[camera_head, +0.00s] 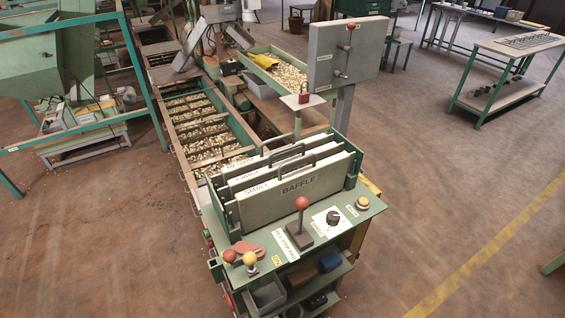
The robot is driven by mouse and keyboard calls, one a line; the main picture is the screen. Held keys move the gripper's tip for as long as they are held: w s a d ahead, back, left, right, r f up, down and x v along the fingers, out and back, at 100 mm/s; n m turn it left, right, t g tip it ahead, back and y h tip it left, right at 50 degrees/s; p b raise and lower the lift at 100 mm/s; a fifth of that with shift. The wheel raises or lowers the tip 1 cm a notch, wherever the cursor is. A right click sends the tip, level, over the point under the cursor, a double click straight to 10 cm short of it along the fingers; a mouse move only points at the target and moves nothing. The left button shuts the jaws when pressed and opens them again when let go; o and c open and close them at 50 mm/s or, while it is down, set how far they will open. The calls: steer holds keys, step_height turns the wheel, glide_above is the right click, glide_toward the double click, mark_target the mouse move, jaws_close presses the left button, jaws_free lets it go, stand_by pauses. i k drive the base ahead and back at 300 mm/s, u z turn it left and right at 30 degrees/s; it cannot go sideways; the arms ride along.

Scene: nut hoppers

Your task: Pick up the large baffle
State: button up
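Several light grey baffle plates with dark handles stand upright, one behind another, in a green rack on the machine's control table. The front plate (290,199) reads "SMALL BAFFLE". The plate behind it (300,166) has a partly hidden label that seems to read "LARGE". Another plate (232,171) stands further back, with its label too small to read surely. The front plates hide most of the ones behind. My gripper is not in view.
The control table (355,222) bears a red-knobbed lever (301,205), a black dial (333,218) and smaller knobs. A grey box on a post (347,50) stands behind the rack. Nut-filled trays (205,125) run away behind. Floor is clear at right.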

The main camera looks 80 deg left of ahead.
mark_target(246, 181)
steer(key=u, duration=0.75)
steer(key=i, duration=2.2)
steer(key=u, duration=3.3)
